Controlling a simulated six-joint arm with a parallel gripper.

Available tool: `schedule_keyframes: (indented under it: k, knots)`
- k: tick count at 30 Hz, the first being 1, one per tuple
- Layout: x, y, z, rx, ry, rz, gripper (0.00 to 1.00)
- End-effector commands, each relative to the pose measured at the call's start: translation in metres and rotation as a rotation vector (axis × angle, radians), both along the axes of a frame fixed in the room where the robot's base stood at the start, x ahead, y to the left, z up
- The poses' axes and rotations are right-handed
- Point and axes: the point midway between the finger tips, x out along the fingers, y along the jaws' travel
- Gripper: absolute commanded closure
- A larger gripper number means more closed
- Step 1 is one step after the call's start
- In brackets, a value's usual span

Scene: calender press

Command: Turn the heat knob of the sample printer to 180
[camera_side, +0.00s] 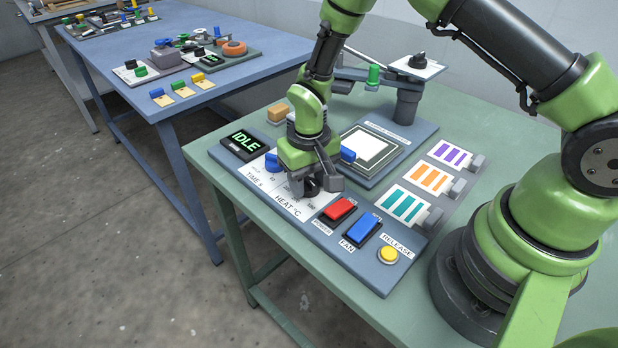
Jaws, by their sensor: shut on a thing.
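The sample printer's grey panel (365,262) lies on the green table. My gripper (312,186) points down over the white dial plate, just above the "HEAT °C" label (288,205). It is shut on the dark heat knob. The fingers cover most of the knob, so its pointer and the number it stands at cannot be read. A blue knob (271,162) sits to the left by the "TIME s" label. The display (243,143) reads IDLE in green.
A red switch (339,210), a blue fan switch (362,229) and a yellow release button (388,254) lie right of the gripper. Behind are a white-topped press bed (371,149) and a swing arm with a green handle (374,75). Colour-striped cards (405,205) lie at right.

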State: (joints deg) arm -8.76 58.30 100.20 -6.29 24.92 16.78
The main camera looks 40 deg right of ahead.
Motion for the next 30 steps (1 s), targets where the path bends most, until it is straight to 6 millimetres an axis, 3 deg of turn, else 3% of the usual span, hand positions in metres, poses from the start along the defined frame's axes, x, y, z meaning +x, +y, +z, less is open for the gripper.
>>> schedule_keyframes:
  k: [15,30]
  knots:
    - [0.0013,0.0002,0.001,0.002,-0.005,-0.364,0.8]
    - [0.0014,-0.0001,0.001,0.001,-0.006,-0.449,0.8]
